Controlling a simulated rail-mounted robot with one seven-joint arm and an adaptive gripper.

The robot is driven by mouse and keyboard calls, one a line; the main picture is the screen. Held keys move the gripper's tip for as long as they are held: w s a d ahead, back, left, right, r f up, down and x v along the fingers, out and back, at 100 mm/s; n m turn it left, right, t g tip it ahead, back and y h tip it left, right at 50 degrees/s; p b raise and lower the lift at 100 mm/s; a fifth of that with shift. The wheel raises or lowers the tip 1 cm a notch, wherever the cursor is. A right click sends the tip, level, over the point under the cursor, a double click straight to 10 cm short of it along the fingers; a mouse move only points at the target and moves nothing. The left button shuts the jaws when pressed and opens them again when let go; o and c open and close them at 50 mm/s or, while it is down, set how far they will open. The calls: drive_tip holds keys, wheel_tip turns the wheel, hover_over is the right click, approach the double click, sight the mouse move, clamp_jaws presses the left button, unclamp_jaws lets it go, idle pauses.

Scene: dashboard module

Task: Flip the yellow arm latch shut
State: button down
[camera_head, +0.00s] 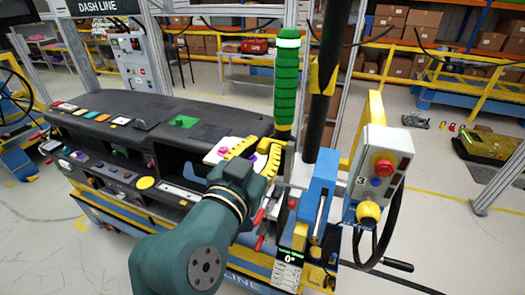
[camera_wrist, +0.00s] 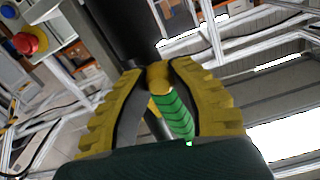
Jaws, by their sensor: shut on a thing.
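My gripper (camera_head: 268,150) has its two yellow ridged fingers closed in at the foot of an upright green ridged handle (camera_head: 287,80). In the wrist view, my gripper's fingertips (camera_wrist: 160,75) meet on a rounded yellow piece (camera_wrist: 159,77), with the green handle (camera_wrist: 176,114) showing between the fingers. In the head view, a yellow band (camera_head: 283,128) shows at the handle's lower end, just above my fingers. Another yellow piece (camera_head: 322,76) is on the dark pole to the right. I cannot tell which yellow part is the arm latch.
The dark dashboard (camera_head: 130,118) lies left of my gripper. A blue post (camera_head: 318,195) and a grey control box (camera_head: 382,165) with a red button stand close on the right. The dark pole (camera_head: 328,110) rises behind. Open floor lies farther right.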

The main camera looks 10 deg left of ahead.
drive_tip(key=c, duration=0.8)
unclamp_jaws()
drive_tip(key=shift+w, duration=0.1)
drive_tip(key=shift+c, duration=0.2)
drive_tip(key=v, duration=1.2)
